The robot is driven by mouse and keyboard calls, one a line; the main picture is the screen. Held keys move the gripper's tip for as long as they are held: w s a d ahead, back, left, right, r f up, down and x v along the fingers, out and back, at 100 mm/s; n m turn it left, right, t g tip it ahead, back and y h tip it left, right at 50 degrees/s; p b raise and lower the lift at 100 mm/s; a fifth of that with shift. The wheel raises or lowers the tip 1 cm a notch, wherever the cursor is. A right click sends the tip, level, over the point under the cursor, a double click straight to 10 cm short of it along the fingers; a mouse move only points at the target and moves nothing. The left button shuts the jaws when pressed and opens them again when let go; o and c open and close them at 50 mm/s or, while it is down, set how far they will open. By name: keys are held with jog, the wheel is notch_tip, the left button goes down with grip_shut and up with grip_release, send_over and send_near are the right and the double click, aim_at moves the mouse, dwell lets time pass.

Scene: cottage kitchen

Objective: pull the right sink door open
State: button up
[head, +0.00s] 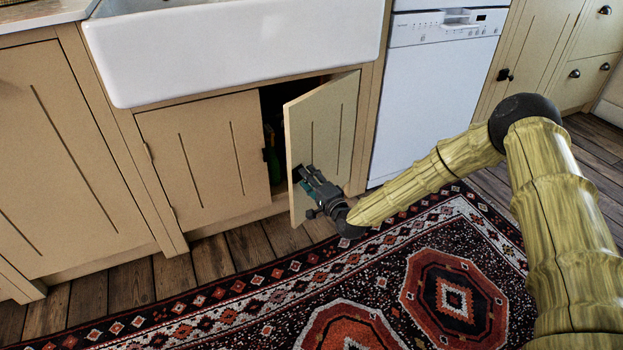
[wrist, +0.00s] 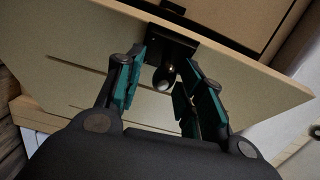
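The right sink door (head: 328,125), a cream panel with grooves, stands partly open below the white sink, swung out toward me. In the wrist view, the door (wrist: 255,90) fills the upper part. Its dark round knob (wrist: 163,77) on a black plate lies between the teal-padded fingers of my gripper (wrist: 162,68). The fingers are apart, with gaps visible beside the knob. The knob is hidden behind the gripper in the head view.
The left sink door (head: 205,155) is shut. A dark cabinet opening (head: 272,110) shows between the doors. A white dishwasher (head: 435,95) stands to the right. A patterned rug (head: 390,285) covers the wooden floor in front, with no objects on it in view.

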jog(key=shift+d, duration=0.1)
jog(key=v, duration=1.2)
